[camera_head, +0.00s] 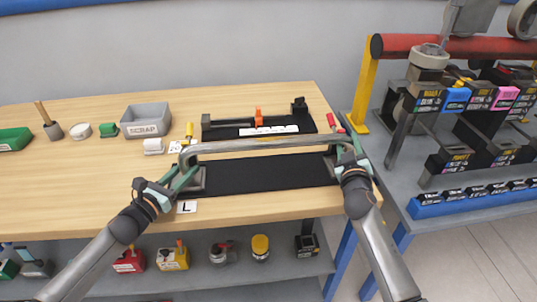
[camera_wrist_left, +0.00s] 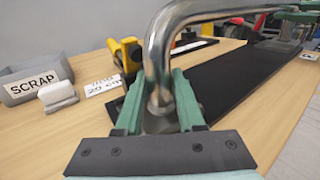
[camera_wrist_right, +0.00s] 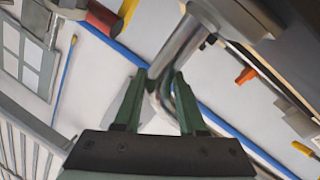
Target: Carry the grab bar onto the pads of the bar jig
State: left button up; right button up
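The grab bar (camera_head: 262,145) is a long bent metal tube spanning left to right above a black mat (camera_head: 265,176). My left gripper (camera_head: 184,172) is closed around its left leg, which also shows in the left wrist view (camera_wrist_left: 160,62). My right gripper (camera_head: 347,152) is closed around its right leg, which shows in the right wrist view (camera_wrist_right: 176,52). I cannot tell whether the bar is lifted. A black fixture with an orange lever (camera_head: 226,133), apparently the bar jig, lies just behind the bar.
A grey SCRAP bin (camera_head: 146,118) and a white block (camera_head: 153,146) stand at the back left. A yellow-handled tool (camera_head: 189,130) lies beside the fixture. A red-handled tool (camera_head: 332,121) is behind the right gripper. A steel bench with racks (camera_head: 470,208) stands at the right. The left tabletop (camera_head: 75,185) is clear.

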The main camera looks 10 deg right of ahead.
pick_arm(q)
grip_shut()
pick_arm(e)
grip_shut()
jog(key=shift+d+r, duration=0.1)
dwell(0.5)
